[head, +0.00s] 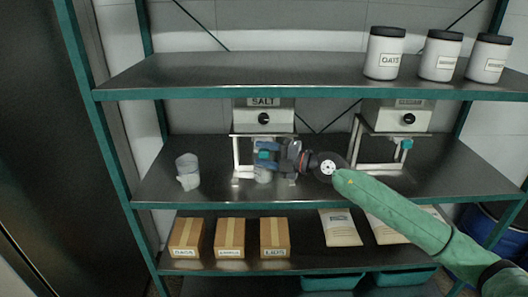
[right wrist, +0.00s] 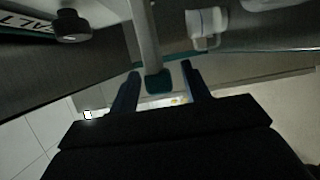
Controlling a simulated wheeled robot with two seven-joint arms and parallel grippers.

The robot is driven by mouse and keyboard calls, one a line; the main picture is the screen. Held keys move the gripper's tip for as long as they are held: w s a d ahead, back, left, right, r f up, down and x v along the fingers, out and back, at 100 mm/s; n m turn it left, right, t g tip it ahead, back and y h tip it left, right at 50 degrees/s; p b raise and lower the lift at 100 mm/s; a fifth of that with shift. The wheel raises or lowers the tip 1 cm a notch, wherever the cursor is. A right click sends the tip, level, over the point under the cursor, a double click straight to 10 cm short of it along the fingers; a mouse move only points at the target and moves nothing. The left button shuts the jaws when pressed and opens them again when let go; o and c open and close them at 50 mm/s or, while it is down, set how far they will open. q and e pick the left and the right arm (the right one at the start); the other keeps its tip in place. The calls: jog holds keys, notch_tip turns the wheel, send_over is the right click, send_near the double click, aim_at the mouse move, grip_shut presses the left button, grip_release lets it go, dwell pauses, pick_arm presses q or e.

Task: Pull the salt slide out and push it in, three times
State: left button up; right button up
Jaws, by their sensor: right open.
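The salt dispenser (head: 263,117) stands on the middle shelf at the centre, with a SALT label and a black knob; the knob (right wrist: 70,26) also shows in the right wrist view. Its slide has a teal end (right wrist: 159,84), seen in the head view just below the dispenser (head: 263,154). My right gripper (head: 266,156) is in front of the dispenser. In the right wrist view its two dark fingers (right wrist: 160,76) are open, one on each side of the teal end, with small gaps visible. My left gripper is not in view.
A clear cup (head: 262,176) stands below the salt dispenser, partly hidden by my gripper. A second dispenser (head: 397,118) is to the right. The upper shelf (head: 250,70) overhangs; jars (head: 385,55) stand on it.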

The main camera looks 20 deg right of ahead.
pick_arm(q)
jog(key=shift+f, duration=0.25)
pick_arm(e)
jog(key=shift+a, duration=0.1)
grip_shut()
jog(key=shift+w, duration=0.35)
jog(key=w, duration=0.2)
jog(key=w+d+b, duration=0.1)
jog(key=w, duration=0.1)
jog(key=shift+d, duration=0.1)
grip_release()
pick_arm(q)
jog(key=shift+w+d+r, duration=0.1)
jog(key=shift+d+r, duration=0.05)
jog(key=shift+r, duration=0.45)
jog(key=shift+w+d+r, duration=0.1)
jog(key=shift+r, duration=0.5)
pick_arm(e)
jog(key=shift+s, duration=0.1)
